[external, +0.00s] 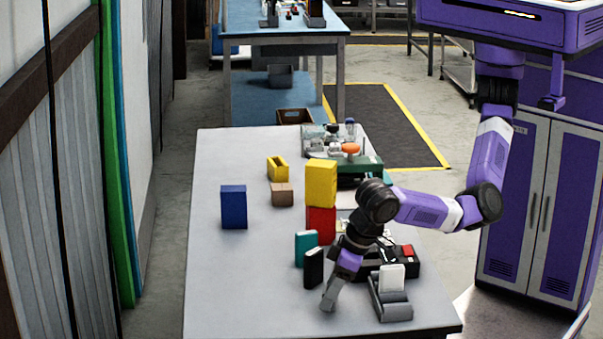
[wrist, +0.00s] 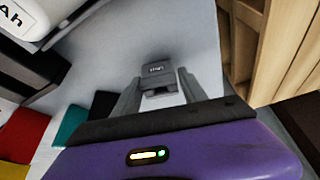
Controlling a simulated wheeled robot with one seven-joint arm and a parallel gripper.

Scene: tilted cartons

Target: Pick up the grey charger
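The grey charger (wrist: 158,72) is a small grey block with a dark label, standing on the light table. In the wrist view it sits between the two fingertips, with a narrow gap on each side. My gripper (wrist: 158,85) is open and points down at it. In the external view my gripper (external: 329,300) is low over the table's front part, right by the black box. There the fingers mostly hide the charger, and I cannot clearly tell it from them.
A black box (external: 314,267), teal box (external: 306,247), and red box (external: 321,224) under a yellow box (external: 321,183) stand close by. A grey holder with a white item (external: 391,296) is at the right. A blue box (external: 233,207) stands left. The table's left front is clear.

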